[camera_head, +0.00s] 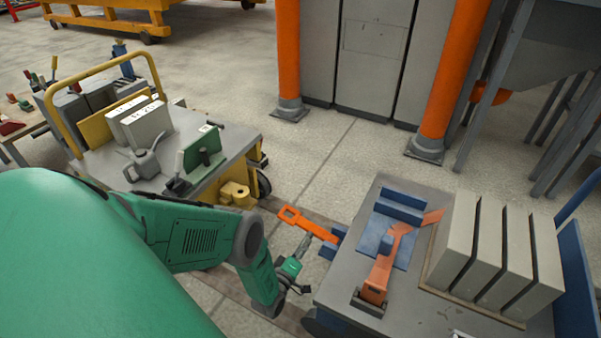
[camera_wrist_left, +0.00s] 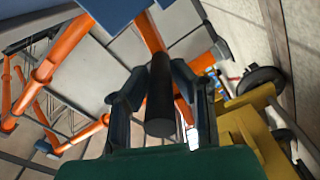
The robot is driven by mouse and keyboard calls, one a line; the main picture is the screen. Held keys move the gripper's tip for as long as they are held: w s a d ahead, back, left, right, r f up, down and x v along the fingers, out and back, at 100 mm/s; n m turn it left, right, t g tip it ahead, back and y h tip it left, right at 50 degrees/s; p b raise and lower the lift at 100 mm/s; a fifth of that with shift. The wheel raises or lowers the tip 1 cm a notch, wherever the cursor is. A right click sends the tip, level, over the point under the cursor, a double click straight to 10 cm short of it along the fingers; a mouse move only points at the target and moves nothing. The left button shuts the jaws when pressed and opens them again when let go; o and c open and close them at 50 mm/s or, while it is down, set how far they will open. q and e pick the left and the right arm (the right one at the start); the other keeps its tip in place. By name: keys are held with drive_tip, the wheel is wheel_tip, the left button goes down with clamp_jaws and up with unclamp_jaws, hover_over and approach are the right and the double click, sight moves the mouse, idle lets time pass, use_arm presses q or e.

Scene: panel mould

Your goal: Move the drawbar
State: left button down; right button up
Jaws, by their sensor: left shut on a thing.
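The drawbar (camera_head: 308,223) is an orange bar with a loop at its far-left end. Its near end meets a blue bracket (camera_head: 333,243) on the side of the grey-topped cart. My left gripper (camera_head: 304,243) is just below the bar in the head view. In the left wrist view, the gripper's fingers (camera_wrist_left: 158,95) are shut on a dark cylinder (camera_wrist_left: 160,98), which I take as the drawbar's grip. An orange length of the bar (camera_wrist_left: 150,32) shows beyond it, running to a blue part. The exact contact is partly hidden. My right gripper is not in view.
The grey cart (camera_head: 345,272) carries upright pale panels (camera_head: 507,255) and an orange lever (camera_head: 383,265). A yellow-framed trolley (camera_head: 235,150) with a watering can (camera_head: 144,162) stands on the left. Orange posts (camera_head: 288,50) stand behind. Open floor (camera_head: 330,170) lies between.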

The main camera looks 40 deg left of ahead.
use_arm(q)
drive_tip(key=shift+s+a+f+n, duration=0.15)
drive_tip(key=shift+f+n, duration=0.25)
drive_tip(key=shift+f, duration=0.05)
drive_tip(key=shift+f+n, duration=0.4)
drive_tip(key=shift+n, duration=0.5)
drive_tip(key=shift+f, duration=0.1)
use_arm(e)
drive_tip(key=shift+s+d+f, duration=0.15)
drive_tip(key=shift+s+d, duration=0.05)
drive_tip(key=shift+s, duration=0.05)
use_arm(q)
drive_tip(key=shift+f, duration=0.1)
drive_tip(key=c, duration=1.4)
unclamp_jaws()
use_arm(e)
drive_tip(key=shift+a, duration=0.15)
use_arm(q)
drive_tip(key=v, duration=1.2)
